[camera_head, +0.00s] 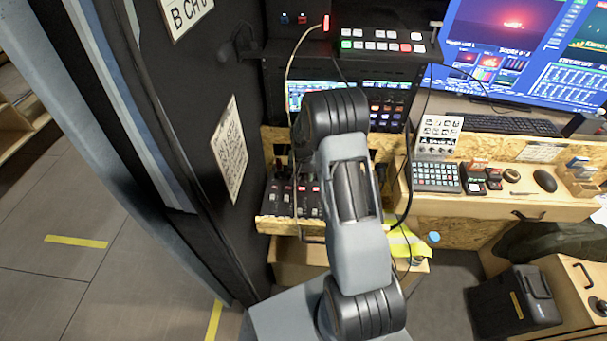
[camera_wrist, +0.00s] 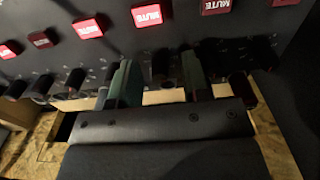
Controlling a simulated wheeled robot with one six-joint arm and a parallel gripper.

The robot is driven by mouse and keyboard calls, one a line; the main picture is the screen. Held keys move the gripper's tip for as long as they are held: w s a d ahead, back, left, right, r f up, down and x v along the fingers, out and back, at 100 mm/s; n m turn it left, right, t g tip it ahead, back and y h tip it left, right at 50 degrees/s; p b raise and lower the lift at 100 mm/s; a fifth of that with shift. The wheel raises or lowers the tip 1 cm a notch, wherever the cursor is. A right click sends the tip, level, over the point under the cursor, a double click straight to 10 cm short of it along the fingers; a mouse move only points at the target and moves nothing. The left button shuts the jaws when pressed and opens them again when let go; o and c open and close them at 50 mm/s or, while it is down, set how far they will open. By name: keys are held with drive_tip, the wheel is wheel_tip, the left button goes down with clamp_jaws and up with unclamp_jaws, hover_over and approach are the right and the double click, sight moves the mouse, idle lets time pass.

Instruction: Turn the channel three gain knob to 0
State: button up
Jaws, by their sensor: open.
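The mixer panel shows in the wrist view (camera_wrist: 115,50), dark, with red lit MUTE buttons (camera_wrist: 146,15) and a row of small black knobs below them. My gripper (camera_wrist: 157,76) is open, its two greenish fingers among the knobs. One black knob (camera_wrist: 160,66) stands between the fingertips; I cannot tell whether they touch it. No channel number or pointer mark is readable, so I cannot tell if this is the channel three gain knob. In the head view the mixer (camera_head: 283,196) is partly hidden behind my arm, and my gripper is hidden there.
Other black knobs (camera_wrist: 75,80) stand close on both sides of the fingers. A wooden ledge (camera_wrist: 60,130) runs along the panel's front edge. In the head view, a desk with a keypad (camera_head: 436,177) and a mouse (camera_head: 545,180) lies to the right, and a dark wall stands left.

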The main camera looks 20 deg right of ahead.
drive_tip(key=shift+c, duration=0.4)
clamp_jaws()
drive_tip(key=n+b, duration=0.2)
drive_tip(key=n, duration=0.2)
drive_tip(key=shift+f, duration=0.1)
drive_tip(key=n+b, duration=0.2)
drive_tip(key=n, duration=0.2)
drive_tip(key=shift+n, duration=0.3)
drive_tip(key=n+b, duration=0.1)
drive_tip(key=n, duration=0.3)
drive_tip(key=shift+n, duration=0.3)
drive_tip(key=shift+n+b, duration=0.6)
drive_tip(key=shift+n, duration=1.6)
drive_tip(key=shift+s+n, duration=0.1)
drive_tip(key=shift+n, duration=0.2)
